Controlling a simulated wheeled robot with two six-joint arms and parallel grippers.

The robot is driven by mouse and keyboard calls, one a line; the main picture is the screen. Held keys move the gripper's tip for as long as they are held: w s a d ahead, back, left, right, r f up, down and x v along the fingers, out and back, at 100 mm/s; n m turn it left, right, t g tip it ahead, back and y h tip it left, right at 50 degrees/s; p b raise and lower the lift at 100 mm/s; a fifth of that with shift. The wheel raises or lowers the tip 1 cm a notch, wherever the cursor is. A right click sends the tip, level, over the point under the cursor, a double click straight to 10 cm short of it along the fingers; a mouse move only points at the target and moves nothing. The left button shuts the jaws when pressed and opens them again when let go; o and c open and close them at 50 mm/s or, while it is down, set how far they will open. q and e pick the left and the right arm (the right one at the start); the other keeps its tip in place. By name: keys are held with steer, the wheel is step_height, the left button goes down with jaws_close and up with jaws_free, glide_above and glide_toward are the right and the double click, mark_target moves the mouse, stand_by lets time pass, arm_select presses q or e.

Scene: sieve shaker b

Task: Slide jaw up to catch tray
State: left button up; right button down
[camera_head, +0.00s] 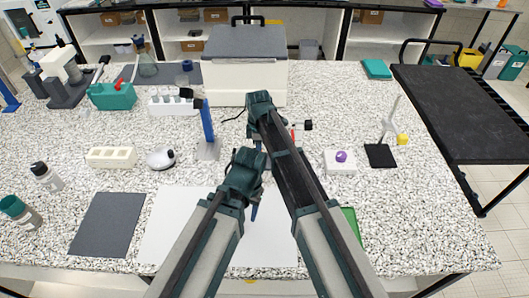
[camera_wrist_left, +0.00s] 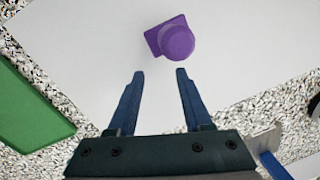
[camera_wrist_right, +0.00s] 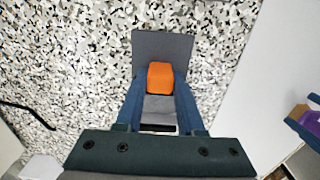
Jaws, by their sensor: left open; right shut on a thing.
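A purple round knob on a square base (camera_wrist_left: 174,40) lies on the white sheet (camera_wrist_left: 95,50) in the left wrist view. In the head view my arms hide it. My left gripper (camera_wrist_left: 158,75) is open and empty above the sheet, with the purple piece beyond its fingertips. My right gripper (camera_wrist_right: 159,92) is shut on a light grey piece (camera_wrist_right: 158,110). An orange block (camera_wrist_right: 160,77) sits at its fingertips, before a dark grey plate (camera_wrist_right: 161,46). I cannot tell how these parts join. I cannot single out a jaw or catch tray.
A large grey-lidded box (camera_head: 245,75) stands behind my arms. A blue-post stand (camera_head: 207,132) and a white tray (camera_head: 112,157) are to the left. A purple-knobbed white block (camera_head: 340,161) is to the right. A green piece (camera_wrist_left: 30,105) lies beside the sheet.

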steer(key=c, duration=0.5)
jaws_free()
arm_select(q)
steer(key=shift+r, duration=0.1)
step_height(320, 180, up, 14)
steer(key=p, duration=1.3)
steer(key=shift+p, duration=0.4)
arm_select(e)
step_height(320, 180, up, 14)
steer(key=shift+f, duration=0.1)
arm_select(q)
steer(key=shift+f, duration=0.25)
